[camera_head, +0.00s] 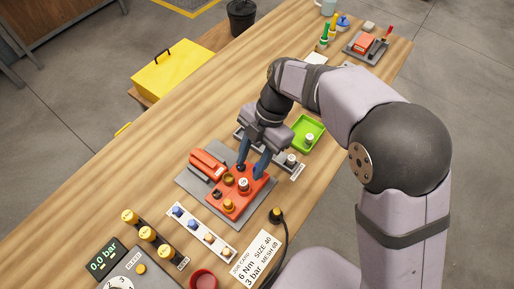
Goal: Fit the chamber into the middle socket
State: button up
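An orange-red block (250,197) sits on a grey plate (190,184), with several sockets and fittings on top. A brass ring (229,179), a part with a white top (243,185), a dark fitting (217,193) and a brass cylinder (228,205) show on it. I cannot tell for sure which part is the chamber, or which socket is the middle one. My gripper (250,171) points down over the block's far end, its two blue fingers spread apart. I see nothing between the fingers; the white-topped part is just in front of them. Whether the fingertips touch the block is unclear.
A grey rack with a white-topped part (291,160) lies behind the gripper, partly hidden, beside a green tray (308,133). A white strip with blue and brass pieces (203,231), a dark strip with brass pieces (149,236) and a job card (257,258) lie in front.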

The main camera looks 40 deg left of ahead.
jog(key=shift+b+v, duration=0.5)
jog(key=shift+v, duration=2.4)
jog(key=shift+d+f, duration=0.1)
jog(key=w+d+f+m+t, duration=0.1)
jog(key=w+d+m, duration=0.3)
jog(key=d+m, duration=0.5)
jog(key=w+d+f+m+t, duration=0.1)
jog(key=w+d+f+m, duration=0.1)
jog(key=w+d+m, duration=0.6)
jog(key=s+d+f+m+t, duration=0.1)
jog(key=s+d+m, duration=0.3)
jog(key=d+m, duration=0.4)
jog(key=s+d+f+m+t, duration=0.1)
jog(key=s+d+f+m, duration=0.2)
jog(key=d+m, duration=0.6)
jog(key=s+d, duration=0.2)
jog(key=d, duration=0.2)
jog(key=shift+s+h, duration=0.2)
jog(key=shift+h, duration=0.1)
jog(key=shift+f, duration=0.2)
